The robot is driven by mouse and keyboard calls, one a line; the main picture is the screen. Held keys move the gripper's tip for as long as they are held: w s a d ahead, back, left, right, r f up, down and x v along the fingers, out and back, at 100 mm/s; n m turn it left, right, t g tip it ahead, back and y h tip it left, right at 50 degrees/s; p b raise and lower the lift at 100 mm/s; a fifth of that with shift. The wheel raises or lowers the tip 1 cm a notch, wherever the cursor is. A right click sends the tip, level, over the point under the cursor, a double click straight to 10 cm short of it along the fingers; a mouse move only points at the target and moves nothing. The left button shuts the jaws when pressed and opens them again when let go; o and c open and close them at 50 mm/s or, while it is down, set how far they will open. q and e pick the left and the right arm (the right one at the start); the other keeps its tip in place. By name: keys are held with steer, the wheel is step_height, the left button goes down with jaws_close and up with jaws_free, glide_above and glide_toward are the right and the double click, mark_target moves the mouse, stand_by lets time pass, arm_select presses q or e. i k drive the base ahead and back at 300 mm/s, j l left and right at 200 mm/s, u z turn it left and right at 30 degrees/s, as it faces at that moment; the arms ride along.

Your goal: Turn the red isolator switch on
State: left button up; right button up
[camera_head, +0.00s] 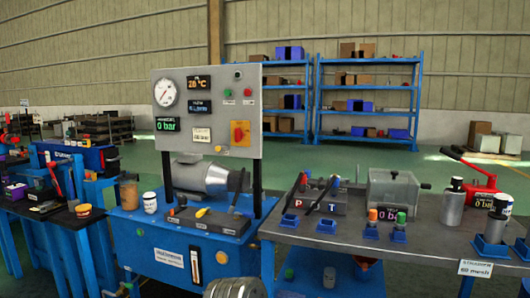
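The red isolator switch (239,133) is a red-orange knob on a yellow plate. It sits at the lower right of the upright grey panel (179,85). The knob is too small for me to tell its position. The panel stands on a blue bench unit at centre left. Neither of my grippers is in view, and nothing blocks the switch.
A round gauge (165,92), small displays and buttons share the panel. Below it are a grey motor-like cylinder (203,178) and small levers. A grey table (400,240) with bottles and fittings stands at right. A grey ribbed round object (235,288) is at the bottom edge.

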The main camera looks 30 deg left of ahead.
mark_target(240, 134)
steer(key=u, duration=1.3)
steer(key=i+j+z, duration=0.15)
steer(key=j, duration=0.25)
steer(key=i+j+z, duration=0.15)
steer(key=j, duration=0.3)
steer(key=j+z, duration=0.15)
steer(key=j, duration=0.25)
